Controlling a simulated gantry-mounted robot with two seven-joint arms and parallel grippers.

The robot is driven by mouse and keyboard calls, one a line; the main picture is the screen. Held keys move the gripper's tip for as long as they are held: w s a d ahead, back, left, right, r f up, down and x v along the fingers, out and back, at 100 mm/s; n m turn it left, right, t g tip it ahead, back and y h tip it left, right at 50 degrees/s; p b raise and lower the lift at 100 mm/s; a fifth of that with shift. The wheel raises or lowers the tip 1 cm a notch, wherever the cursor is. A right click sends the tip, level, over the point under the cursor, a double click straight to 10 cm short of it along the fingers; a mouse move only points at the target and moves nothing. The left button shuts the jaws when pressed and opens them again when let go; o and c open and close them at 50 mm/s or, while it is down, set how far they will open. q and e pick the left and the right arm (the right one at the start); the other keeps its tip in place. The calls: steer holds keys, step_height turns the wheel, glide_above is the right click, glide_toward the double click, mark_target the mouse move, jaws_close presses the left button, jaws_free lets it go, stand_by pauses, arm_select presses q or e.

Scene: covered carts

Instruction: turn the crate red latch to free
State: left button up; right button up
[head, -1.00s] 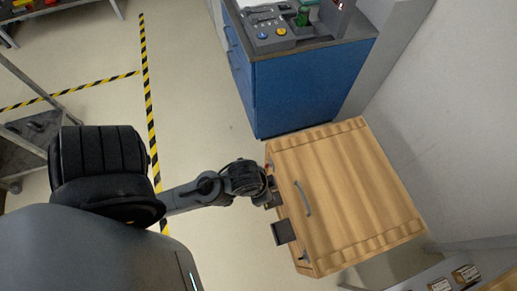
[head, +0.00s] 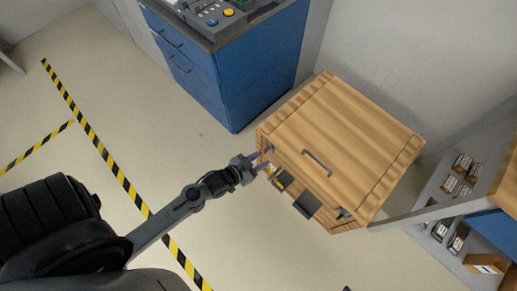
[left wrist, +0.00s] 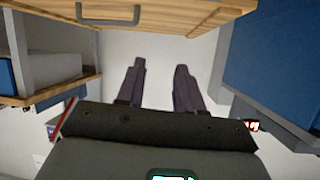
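The wooden crate (head: 335,125) stands right of centre in the head view, with a grey handle on its top. A small red part (head: 267,151), which looks like the red latch, shows at its left corner. My left gripper (head: 262,162) is at that corner, close beside the red part; I cannot tell whether they touch. In the left wrist view the two dark fingers of my left gripper (left wrist: 160,85) are apart with nothing between them. The crate's wood and handle (left wrist: 108,20) show beyond them at top left. My right gripper is not in view.
A blue cabinet (head: 225,85) with a control panel on top stands behind the crate. A dark grey plate (head: 307,205) sticks out from the crate's front. Shelves with small boxes (head: 455,195) are at right. The floor left of the crate is clear, with striped tape.

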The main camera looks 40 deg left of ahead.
mark_target(266, 150)
arm_select(q)
steer(key=s+a+f+n+t+y+b, duration=0.15)
steer(key=a+f+b, duration=0.35)
steer(key=f, duration=0.5)
steer(key=a+f+n+t+h+b, duration=0.1)
steer(key=a+f+t+b, duration=0.15)
steer(key=f+b, duration=0.6)
steer(key=w+f+b, duration=0.1)
steer(key=w+b, duration=0.1)
steer(key=w, duration=0.9)
steer(key=shift+d+f+t+y, duration=0.3)
steer(key=shift+y, duration=0.05)
steer(key=shift+w, duration=0.1)
jaws_close()
